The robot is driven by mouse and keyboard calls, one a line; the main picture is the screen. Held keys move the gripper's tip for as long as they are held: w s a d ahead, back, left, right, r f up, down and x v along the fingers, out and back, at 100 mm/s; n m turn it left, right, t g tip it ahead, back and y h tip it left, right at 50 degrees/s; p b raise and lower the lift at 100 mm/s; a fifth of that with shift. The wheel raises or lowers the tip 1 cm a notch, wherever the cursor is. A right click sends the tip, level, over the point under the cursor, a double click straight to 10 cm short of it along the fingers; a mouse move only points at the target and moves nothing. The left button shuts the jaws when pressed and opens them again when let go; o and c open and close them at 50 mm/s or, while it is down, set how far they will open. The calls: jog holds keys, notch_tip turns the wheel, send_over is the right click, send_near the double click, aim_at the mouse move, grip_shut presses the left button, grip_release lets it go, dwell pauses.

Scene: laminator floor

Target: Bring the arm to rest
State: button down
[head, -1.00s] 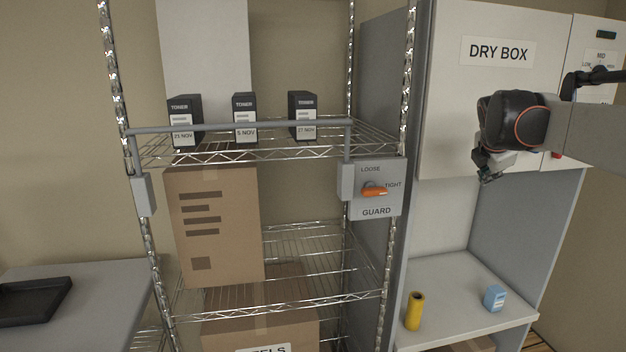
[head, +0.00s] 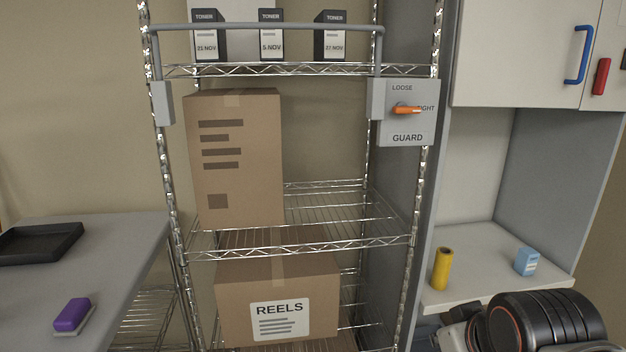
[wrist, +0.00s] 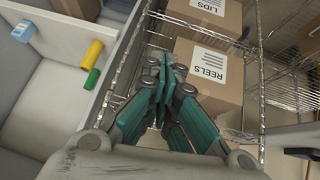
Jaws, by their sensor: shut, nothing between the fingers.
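My arm shows at the lower right of the head view, low in front of the cabinet; the gripper's fingertips are not clear there. In the wrist view my gripper (wrist: 164,82) has its teal fingers together with nothing between them. It points down past the wire shelf, apart from the box marked REELS (wrist: 208,75) behind it.
The wire shelf (head: 300,248) holds cartons and toner boxes behind a guard bar (head: 270,27). A yellow roll (head: 442,268) and a blue box (head: 526,261) stand on the cabinet ledge at right. A grey table (head: 125,245) with a black tray (head: 40,242) and purple block (head: 72,314) is at left.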

jog(key=shift+m, duration=0.9)
jog(key=s+f, duration=0.1)
jog(key=s+a+f, duration=0.1)
jog(key=f, duration=0.1)
jog(key=s+f+b, duration=0.1)
jog(key=shift+s+a+f, duration=0.1)
jog(key=shift+a+f, duration=0.2)
jog(key=shift+f, duration=0.05)
